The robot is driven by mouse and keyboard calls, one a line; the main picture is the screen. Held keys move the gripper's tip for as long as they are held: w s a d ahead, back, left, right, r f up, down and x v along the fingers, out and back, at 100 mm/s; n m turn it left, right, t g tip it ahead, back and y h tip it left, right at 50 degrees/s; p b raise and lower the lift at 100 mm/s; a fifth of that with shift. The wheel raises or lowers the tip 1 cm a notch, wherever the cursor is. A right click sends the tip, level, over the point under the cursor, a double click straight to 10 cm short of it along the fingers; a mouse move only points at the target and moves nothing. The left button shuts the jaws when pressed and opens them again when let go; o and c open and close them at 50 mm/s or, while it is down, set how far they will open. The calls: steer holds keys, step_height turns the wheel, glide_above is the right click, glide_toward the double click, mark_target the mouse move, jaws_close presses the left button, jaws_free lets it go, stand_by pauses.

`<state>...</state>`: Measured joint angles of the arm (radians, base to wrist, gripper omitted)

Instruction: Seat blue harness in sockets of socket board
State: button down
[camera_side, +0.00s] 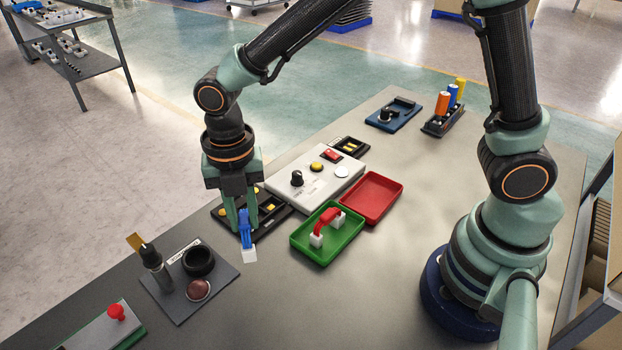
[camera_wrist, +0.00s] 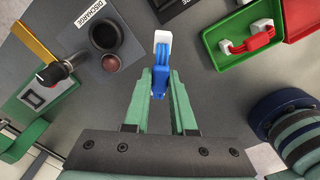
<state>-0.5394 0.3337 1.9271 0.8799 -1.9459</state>
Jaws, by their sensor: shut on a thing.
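My gripper (camera_side: 247,218) is shut on the blue harness (camera_side: 245,228), low over the table in the side view. The harness hangs between the fingers, with a white connector end (camera_side: 249,255) below them. In the wrist view the blue harness (camera_wrist: 160,82) sits between the fingertips (camera_wrist: 161,76), its white end pointing away from my gripper. A black board with yellow parts (camera_side: 270,216), apparently the socket board, lies just behind my gripper and is partly hidden by it. I cannot tell whether the white end touches the table.
A green tray (camera_side: 298,237) holds a red harness (camera_side: 327,222); an empty red tray (camera_side: 372,211) adjoins it. A grey control panel (camera_side: 325,190) stands behind. A discharge plate (camera_side: 225,279) with a probe, black ring and dome is at front left. Bare table lies in front of the green tray.

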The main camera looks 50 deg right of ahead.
steer(key=w+d+m, duration=0.8)
steer(key=d+m, duration=0.1)
steer(key=m, duration=0.1)
steer(key=shift+f, duration=2.2)
steer(key=shift+f, duration=0.95)
steer(key=c, duration=0.7)
jaws_free()
steer(key=shift+o, duration=0.2)
steer(key=o, duration=0.4)
